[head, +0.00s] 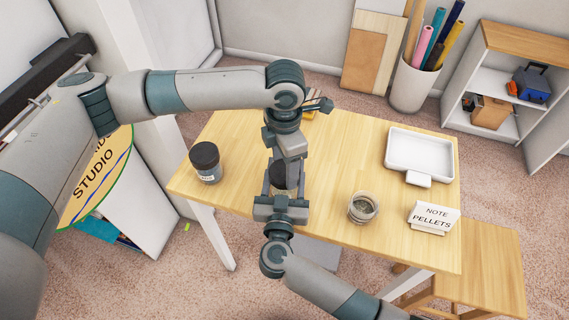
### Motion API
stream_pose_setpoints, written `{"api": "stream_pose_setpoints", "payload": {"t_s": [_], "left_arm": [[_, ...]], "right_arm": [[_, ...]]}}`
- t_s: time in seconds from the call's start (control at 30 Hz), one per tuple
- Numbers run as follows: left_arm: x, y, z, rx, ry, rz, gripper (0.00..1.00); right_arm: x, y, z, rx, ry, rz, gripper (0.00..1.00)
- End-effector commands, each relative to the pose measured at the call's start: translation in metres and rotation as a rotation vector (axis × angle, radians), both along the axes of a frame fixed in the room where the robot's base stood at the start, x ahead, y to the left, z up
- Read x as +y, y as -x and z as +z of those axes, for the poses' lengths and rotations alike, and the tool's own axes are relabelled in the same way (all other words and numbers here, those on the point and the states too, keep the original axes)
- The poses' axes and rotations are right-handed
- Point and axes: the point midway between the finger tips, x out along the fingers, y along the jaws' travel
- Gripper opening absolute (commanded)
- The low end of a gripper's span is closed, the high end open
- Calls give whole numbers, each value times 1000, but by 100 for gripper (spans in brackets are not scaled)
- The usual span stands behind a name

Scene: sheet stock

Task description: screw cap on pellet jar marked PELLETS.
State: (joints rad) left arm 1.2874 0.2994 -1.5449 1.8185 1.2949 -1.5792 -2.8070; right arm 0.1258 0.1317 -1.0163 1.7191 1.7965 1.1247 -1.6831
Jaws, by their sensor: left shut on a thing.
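My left gripper (287,172) reaches down over the middle of the table and is shut on a dark thing (278,178), seemingly a cap or capped jar, mostly hidden by both grippers. My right gripper (281,188) comes up from the front, close against the same dark thing; I cannot tell whether its fingers grip it. A jar with a black cap (205,155) and a small label stands at the left of the table.
A white tray (420,138) lies at the table's back right. Small items (312,112) lie near the back edge, partly behind my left arm. The wooden table (335,150) is clear between the tray and my grippers. A wooden stool (485,265) stands at right.

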Motion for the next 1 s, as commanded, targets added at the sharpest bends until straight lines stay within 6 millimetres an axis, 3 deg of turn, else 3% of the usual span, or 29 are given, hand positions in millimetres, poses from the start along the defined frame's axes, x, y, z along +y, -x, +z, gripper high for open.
{"api": "stream_pose_setpoints", "payload": {"t_s": [0.17, 0.47, 0.5, 0.53, 1.0], "left_arm": [[0, 0, 1, 0, 0, -136, 38], [0, 0, 1, -1, 1, -146, 38], [0, 0, 1, -1, 1, -146, 68], [0, 0, 1, -1, 1, -146, 75], [0, -1, 9, -2, 1, -144, 77]], "right_arm": [[0, 0, -1, 2, 1, 0, 0], [0, 0, -1, 2, 1, 0, 0], [0, 0, -1, 2, 1, 0, 0], [0, 0, -1, 2, 1, 0, 0], [0, 0, -1, 2, 1, 0, 0]]}}
